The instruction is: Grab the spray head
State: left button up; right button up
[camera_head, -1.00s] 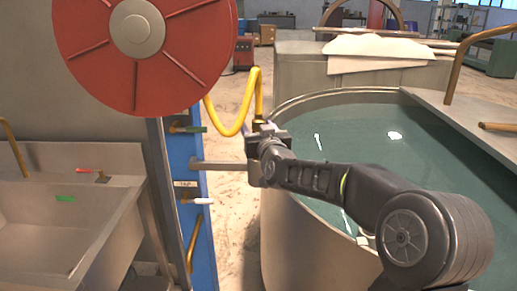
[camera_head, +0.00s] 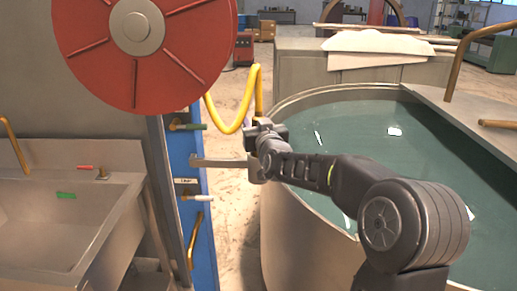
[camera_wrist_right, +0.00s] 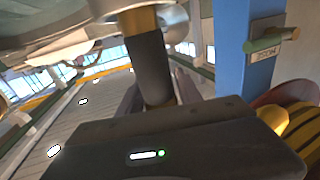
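The spray head is hard to make out in the head view, where my right gripper (camera_head: 262,135) covers the end of the yellow hose (camera_head: 232,128). In the right wrist view a dark cylinder with a yellow band (camera_wrist_right: 152,62), probably its handle, stands between the fingers of my right gripper (camera_wrist_right: 158,95). The fingers lie close on both sides of it. I cannot tell whether they press on it. A grey bar (camera_head: 218,162) runs from beside the blue panel to my right gripper. My left gripper is not in view.
A red reel (camera_head: 190,45) hangs at upper left, above the blue panel (camera_head: 207,240) with its small taps. A metal sink (camera_head: 60,225) is at left. A round water tank (camera_head: 335,135) lies under my right arm. Open floor shows between panel and tank.

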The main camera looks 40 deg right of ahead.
grip_shut()
dwell(1.0)
